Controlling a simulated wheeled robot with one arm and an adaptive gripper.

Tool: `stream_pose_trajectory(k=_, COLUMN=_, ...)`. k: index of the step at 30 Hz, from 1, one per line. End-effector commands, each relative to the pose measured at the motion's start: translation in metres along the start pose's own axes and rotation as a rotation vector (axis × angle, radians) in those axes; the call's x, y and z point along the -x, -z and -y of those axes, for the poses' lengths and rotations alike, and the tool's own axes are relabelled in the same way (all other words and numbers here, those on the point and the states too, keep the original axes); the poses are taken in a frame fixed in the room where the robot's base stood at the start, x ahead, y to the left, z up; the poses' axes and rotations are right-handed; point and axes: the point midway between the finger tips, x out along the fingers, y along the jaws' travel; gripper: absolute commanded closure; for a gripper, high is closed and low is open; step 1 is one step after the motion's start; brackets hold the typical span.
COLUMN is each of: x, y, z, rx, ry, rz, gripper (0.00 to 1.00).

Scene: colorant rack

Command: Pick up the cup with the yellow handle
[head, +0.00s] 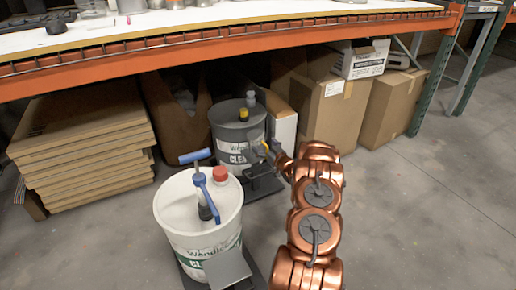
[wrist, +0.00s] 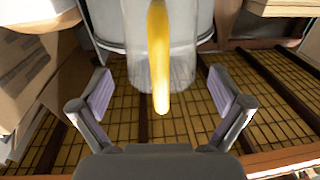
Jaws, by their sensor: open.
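In the wrist view, a clear, see-through cup (wrist: 182,72) with a long yellow handle (wrist: 159,55) is straight ahead of my gripper (wrist: 162,98). The handle faces me and hangs down between the two spread fingers. The fingers are open, one on each side of the handle, and I see no contact with it. In the head view, my copper arm reaches toward the grey drum, and a small yellow spot shows by the arm's end. I cannot make out the cup itself there.
A grey drum (head: 226,132) stands behind the arm's end. A white bucket (head: 174,212) with a blue pump (head: 200,182) and red cap stands closer, left of the arm. Cardboard boxes (head: 325,112) and stacked boards (head: 85,140) sit under the orange-edged bench. Floor at right is clear.

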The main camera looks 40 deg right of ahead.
Motion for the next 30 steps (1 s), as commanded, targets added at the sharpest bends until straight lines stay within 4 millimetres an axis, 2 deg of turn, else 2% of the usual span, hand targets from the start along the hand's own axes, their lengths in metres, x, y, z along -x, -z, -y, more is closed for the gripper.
stream_pose_trajectory(k=3, x=-0.018, y=-0.003, z=0.002, rx=0.004, ry=0.004, rz=-0.006, gripper=0.00)
stream_pose_trajectory(k=7, x=-0.030, y=-0.004, z=0.002, rx=0.002, ry=0.002, rz=-0.001, gripper=0.00)
stream_pose_trajectory(k=16, x=-0.034, y=-0.001, z=0.001, rx=0.001, ry=0.000, rz=-0.001, gripper=0.01)
stream_pose_trajectory(k=26, x=-0.034, y=-0.001, z=0.001, rx=0.001, ry=0.000, rz=-0.001, gripper=0.35)
stream_pose_trajectory(k=30, x=-0.034, y=-0.001, z=0.001, rx=0.001, ry=0.000, rz=-0.002, gripper=0.36)
